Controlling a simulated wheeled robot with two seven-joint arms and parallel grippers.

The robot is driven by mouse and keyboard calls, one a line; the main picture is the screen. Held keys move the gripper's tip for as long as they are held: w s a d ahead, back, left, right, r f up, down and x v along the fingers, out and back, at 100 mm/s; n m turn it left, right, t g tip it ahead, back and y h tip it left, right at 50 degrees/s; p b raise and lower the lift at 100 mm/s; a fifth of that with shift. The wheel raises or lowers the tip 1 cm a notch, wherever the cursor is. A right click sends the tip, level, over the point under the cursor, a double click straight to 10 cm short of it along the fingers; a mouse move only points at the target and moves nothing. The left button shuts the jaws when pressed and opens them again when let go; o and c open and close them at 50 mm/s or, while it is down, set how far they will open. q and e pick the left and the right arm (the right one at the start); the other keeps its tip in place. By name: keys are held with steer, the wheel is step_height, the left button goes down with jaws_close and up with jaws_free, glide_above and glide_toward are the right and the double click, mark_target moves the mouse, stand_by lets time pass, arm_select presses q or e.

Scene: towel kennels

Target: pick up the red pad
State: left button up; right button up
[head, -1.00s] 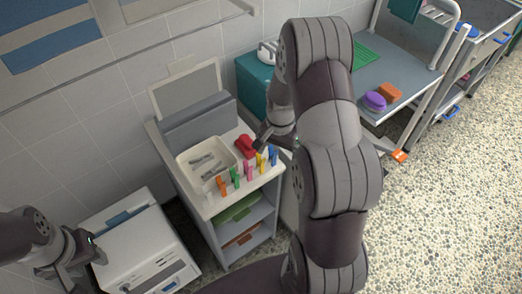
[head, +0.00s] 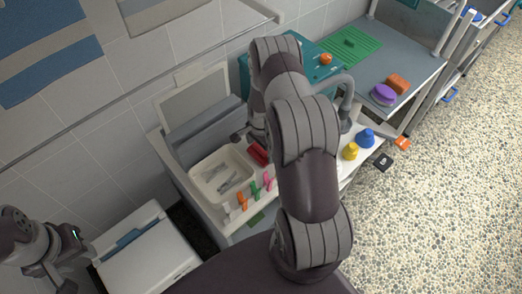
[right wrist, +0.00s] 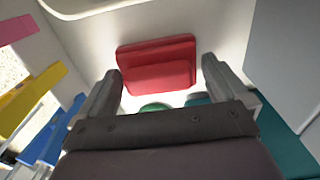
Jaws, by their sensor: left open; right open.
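The red pad (head: 258,154) lies on the white cart top beside the white tray, partly hidden by my right arm in the head view. In the right wrist view the red pad (right wrist: 156,65) lies flat just beyond the fingertips, roughly centred between them. My right gripper (right wrist: 160,78) is open and empty, with one finger on each side of the pad's near edge. I cannot tell whether it touches. In the head view my right gripper (head: 246,135) is small and mostly hidden by its arm. My left gripper (head: 66,272) is open and empty at the lower left.
The white tray (head: 197,177) with metal tools stands left of the pad. Upright clips, including an orange one (head: 242,202), line the cart's front edge. A raised grey panel (head: 205,125) stands behind. A white machine (head: 150,262) stands at lower left.

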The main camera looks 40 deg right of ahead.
steer(key=shift+s, duration=0.1)
steer(key=shift+c, duration=0.9)
steer(key=shift+r, duration=0.1)
steer(key=c, duration=0.6)
steer(key=r, duration=0.3)
steer(key=r+b, duration=0.1)
steer(key=shift+s+d+r, duration=0.15)
steer(key=shift+d+r, duration=0.05)
steer(key=shift+d, duration=0.1)
steer(key=s+d+r+b, duration=0.1)
steer(key=s+d+r, duration=0.5)
steer(key=d, duration=0.2)
steer(key=shift+s+d+r, duration=0.3)
steer(key=shift+s+d, duration=0.05)
steer(key=shift+s, duration=0.05)
